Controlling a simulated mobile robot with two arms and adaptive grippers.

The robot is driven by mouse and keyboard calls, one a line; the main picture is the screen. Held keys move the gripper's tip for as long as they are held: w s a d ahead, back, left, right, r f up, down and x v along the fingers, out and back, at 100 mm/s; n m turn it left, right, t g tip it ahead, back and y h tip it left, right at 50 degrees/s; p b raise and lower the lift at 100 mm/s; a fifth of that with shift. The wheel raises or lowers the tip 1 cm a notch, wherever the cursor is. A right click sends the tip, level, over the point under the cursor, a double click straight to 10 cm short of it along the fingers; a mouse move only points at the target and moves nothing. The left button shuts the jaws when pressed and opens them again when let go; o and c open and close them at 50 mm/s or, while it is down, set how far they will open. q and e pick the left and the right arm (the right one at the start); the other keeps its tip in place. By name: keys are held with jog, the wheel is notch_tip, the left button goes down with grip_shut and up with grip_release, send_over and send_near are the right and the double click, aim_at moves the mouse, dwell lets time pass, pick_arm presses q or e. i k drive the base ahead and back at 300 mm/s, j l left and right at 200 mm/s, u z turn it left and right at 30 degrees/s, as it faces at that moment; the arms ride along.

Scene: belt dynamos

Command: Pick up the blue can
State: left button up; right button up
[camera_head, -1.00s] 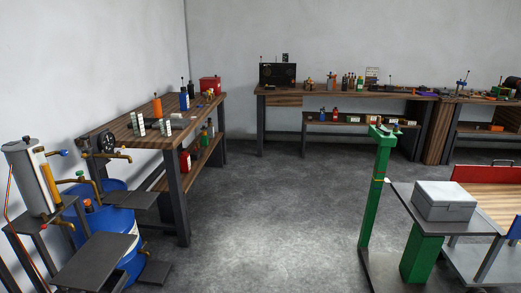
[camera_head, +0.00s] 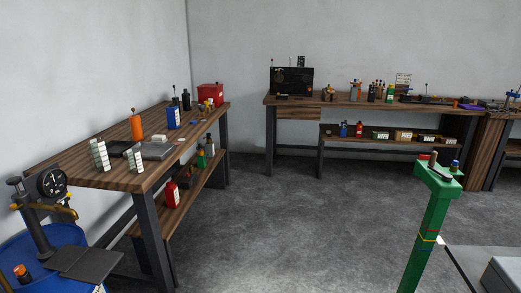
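A blue can (camera_head: 173,117) stands upright on the left wooden workbench (camera_head: 85,172), toward its far half. It has a pale label. An orange bottle (camera_head: 136,126) stands nearer and to its left, and a dark bottle (camera_head: 186,100) stands just behind it. Neither of my grippers shows in the head view.
A red box (camera_head: 210,92) sits at the bench's far end. A blue drum (camera_head: 45,255) with a gauge stand is at lower left. A green post (camera_head: 430,220) stands at right. The grey floor (camera_head: 290,220) between is clear. A second bench (camera_head: 345,102) runs along the back wall.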

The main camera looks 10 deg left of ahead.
aim_at(171, 112)
jog(key=i+u, duration=0.25)
jog(key=i, duration=0.6)
jog(key=i+l+u, duration=0.15)
jog(key=i+u, duration=0.15)
jog(key=i, duration=0.6)
